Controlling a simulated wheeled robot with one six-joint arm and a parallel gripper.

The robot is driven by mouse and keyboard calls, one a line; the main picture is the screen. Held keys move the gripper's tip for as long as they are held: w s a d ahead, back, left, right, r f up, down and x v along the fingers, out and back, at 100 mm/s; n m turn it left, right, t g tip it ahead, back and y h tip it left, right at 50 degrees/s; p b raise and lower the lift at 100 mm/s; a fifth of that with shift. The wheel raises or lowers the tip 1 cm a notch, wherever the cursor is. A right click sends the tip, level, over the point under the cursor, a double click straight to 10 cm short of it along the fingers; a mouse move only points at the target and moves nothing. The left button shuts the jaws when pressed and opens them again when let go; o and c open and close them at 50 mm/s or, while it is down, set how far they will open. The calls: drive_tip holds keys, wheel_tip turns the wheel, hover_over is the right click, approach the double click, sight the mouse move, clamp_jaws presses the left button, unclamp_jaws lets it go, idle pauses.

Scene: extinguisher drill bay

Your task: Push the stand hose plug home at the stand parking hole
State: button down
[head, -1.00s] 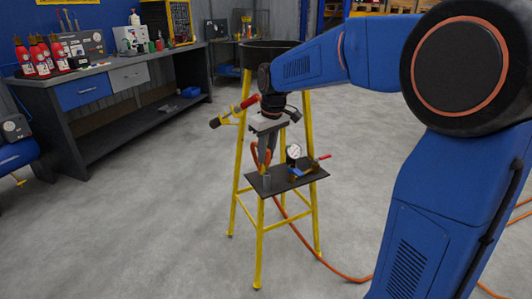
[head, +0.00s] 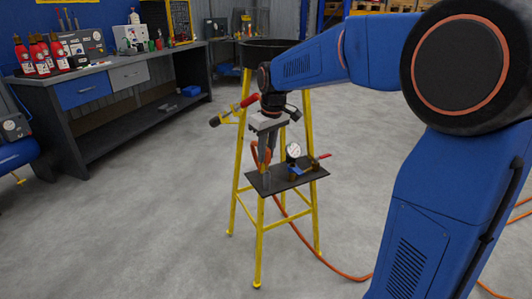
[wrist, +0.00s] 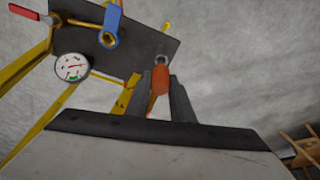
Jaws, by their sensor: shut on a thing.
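The yellow stand (head: 261,240) carries a dark shelf plate (head: 310,175), which also shows in the wrist view (wrist: 150,45). My gripper (head: 266,158) points down over the plate's left corner. In the wrist view my gripper (wrist: 160,78) is shut on the orange hose plug (wrist: 160,82). A grey metal end (wrist: 160,59) shows beyond the plug, at the plate's edge. The orange hose (head: 255,158) loops beside my fingers. The parking hole itself is hidden, so I cannot tell how deep the plug sits.
A pressure gauge (head: 293,152) and a brass valve with a blue handle (wrist: 112,25) stand on the plate, right of my gripper. A red-ended nozzle (head: 240,107) hangs on the stand's upper left. The hose (head: 320,258) trails over the floor. A workbench (head: 100,85) stands left.

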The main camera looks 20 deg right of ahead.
sight(266, 162)
drive_tip(key=shift+f, duration=1.95)
idle(1.0)
drive_tip(key=c, duration=1.5)
unclamp_jaws()
drive_tip(key=shift+o, duration=0.2)
wheel_tip(266, 162, up, 16)
drive_tip(key=s+d, duration=0.1)
drive_tip(key=s, duration=0.1)
drive_tip(key=s+d+f+m+t, duration=0.1)
drive_tip(key=s+d+f, duration=0.1)
drive_tip(key=s, duration=0.7)
drive_tip(key=s+d+f+m+t, duration=0.1)
drive_tip(key=s+d+f+m, duration=0.15)
drive_tip(key=s, duration=0.65)
drive_tip(key=s+d+f+m+t, duration=0.1)
drive_tip(key=s+f, duration=1)
drive_tip(key=s, duration=0.2)
drive_tip(key=shift+s+d+f+m+h, duration=0.25)
drive_tip(key=shift+f+m+h, duration=0.05)
drive_tip(key=shift+m+h, duration=0.1)
